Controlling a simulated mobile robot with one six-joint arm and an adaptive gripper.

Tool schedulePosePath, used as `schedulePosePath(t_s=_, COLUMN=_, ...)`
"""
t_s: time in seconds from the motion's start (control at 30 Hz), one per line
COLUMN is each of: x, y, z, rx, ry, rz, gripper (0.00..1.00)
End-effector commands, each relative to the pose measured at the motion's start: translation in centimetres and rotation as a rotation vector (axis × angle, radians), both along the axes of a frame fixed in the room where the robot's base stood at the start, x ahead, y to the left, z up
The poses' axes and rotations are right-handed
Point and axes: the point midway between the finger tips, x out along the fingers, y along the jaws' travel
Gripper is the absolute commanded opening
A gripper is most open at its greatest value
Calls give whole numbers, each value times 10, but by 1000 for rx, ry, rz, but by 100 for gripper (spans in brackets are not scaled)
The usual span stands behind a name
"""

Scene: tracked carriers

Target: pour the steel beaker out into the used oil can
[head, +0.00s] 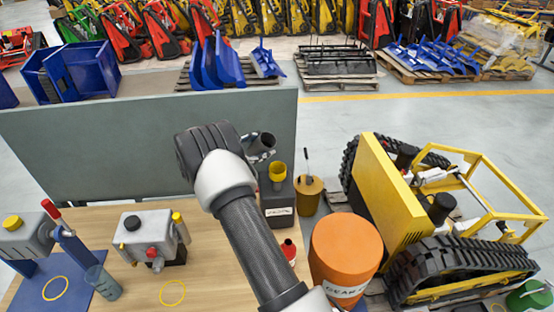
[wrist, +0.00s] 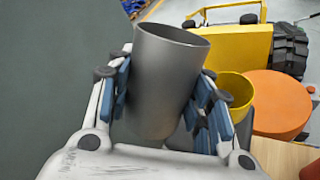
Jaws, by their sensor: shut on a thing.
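The steel beaker (head: 264,141) is a dark grey metal cup, held up beside the table's back panel. My gripper (head: 256,152) is shut on it. In the wrist view the beaker (wrist: 166,85) stands between the blue finger pads of my gripper (wrist: 165,98). It looks tilted in the head view, its mouth toward the upper right; its contents are hidden. The used oil can appears to be the dark can with a white label (head: 276,202). A yellow funnel (head: 277,173) stands in its top, just below and right of the beaker. The funnel also shows in the wrist view (wrist: 236,90).
An orange drum (head: 345,248) and a yellow tracked carrier (head: 390,195) stand at the right. A brown can (head: 309,189) is right of the dark can. A red-capped container (head: 289,251) is near my arm. A grey machine (head: 150,234) and a clear cup (head: 104,283) are at the left.

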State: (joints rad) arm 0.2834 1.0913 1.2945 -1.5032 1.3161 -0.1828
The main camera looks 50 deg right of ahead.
Motion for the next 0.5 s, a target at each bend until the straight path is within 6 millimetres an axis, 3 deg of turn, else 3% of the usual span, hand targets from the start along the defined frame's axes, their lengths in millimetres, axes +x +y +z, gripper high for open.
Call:
schedulePosePath(t_s=0.03, x=-2, y=-1, z=9, rx=3, ry=-23, rz=-1, gripper=17)
schedulePosePath(t_s=0.17, x=-2, y=-1, z=-1, rx=12, ry=-68, rz=0, gripper=17)
schedulePosePath(t_s=0.5, x=-3, y=-1, z=0, rx=18, ry=-114, rz=0, gripper=17)
